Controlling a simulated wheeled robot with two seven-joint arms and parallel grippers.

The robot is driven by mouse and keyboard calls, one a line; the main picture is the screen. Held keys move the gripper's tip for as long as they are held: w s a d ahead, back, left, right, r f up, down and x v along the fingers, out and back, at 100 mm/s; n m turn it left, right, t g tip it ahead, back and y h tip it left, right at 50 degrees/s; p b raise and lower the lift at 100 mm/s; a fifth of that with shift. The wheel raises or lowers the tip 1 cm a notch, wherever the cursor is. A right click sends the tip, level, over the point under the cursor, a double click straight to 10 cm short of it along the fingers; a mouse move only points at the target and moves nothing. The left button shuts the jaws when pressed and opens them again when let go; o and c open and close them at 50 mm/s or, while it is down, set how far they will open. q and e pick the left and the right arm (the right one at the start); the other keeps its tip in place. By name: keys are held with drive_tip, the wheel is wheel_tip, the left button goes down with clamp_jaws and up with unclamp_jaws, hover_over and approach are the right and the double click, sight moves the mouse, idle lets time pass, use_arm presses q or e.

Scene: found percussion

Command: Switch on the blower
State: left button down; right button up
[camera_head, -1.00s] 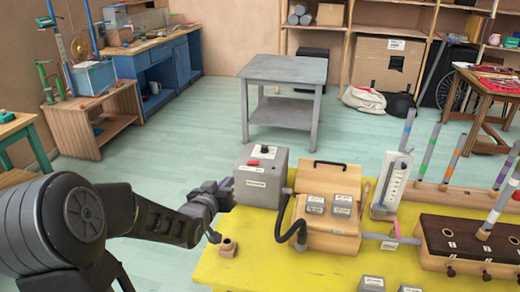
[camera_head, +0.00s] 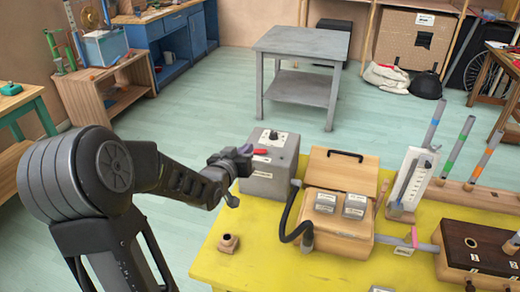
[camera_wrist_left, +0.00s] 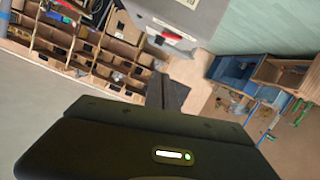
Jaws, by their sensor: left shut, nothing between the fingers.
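The blower (camera_head: 270,182) is a grey box with a sloped top at the left back of the yellow table. Its top carries a dark knob and a red switch (camera_head: 261,152). The red switch also shows in the wrist view (camera_wrist_left: 173,37), beside a white label. My left gripper (camera_head: 243,151) is shut and empty, at the upper left edge of the blower, close to the red switch. I cannot tell whether the fingertips touch it. The switch's on or off position is too small to tell. My right gripper is not in view.
A black hose (camera_head: 287,225) runs from the blower to a wooden box (camera_head: 340,205) on its right. A white gauge (camera_head: 410,182) stands farther right.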

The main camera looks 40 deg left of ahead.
use_arm(q)
drive_tip(key=p, duration=0.3)
hover_over(261, 159)
drive_tip(key=a, duration=0.1)
wheel_tip(261, 159, down, 2)
drive_tip(key=shift+s+a, duration=0.15)
drive_tip(key=f, duration=0.3)
drive_tip(key=shift+w+d+f, duration=0.15)
drive_tip(key=shift+w+d, duration=0.1)
drive_tip(key=shift+f+p, duration=0.3)
drive_tip(key=shift+f, duration=0.15)
drive_tip(key=shift+d, duration=0.1)
drive_tip(key=shift+f+b, duration=0.2)
drive_tip(key=shift+b, duration=0.25)
drive_tip(key=b, duration=0.1)
drive_tip(key=f+m+b, duration=0.1)
drive_tip(key=b, duration=0.1)
drive_tip(key=shift+w+d+f, duration=0.1)
drive_tip(key=shift+d, duration=0.15)
drive_tip(key=shift+r+p, duration=0.4)
drive_tip(key=shift+p, duration=0.2)
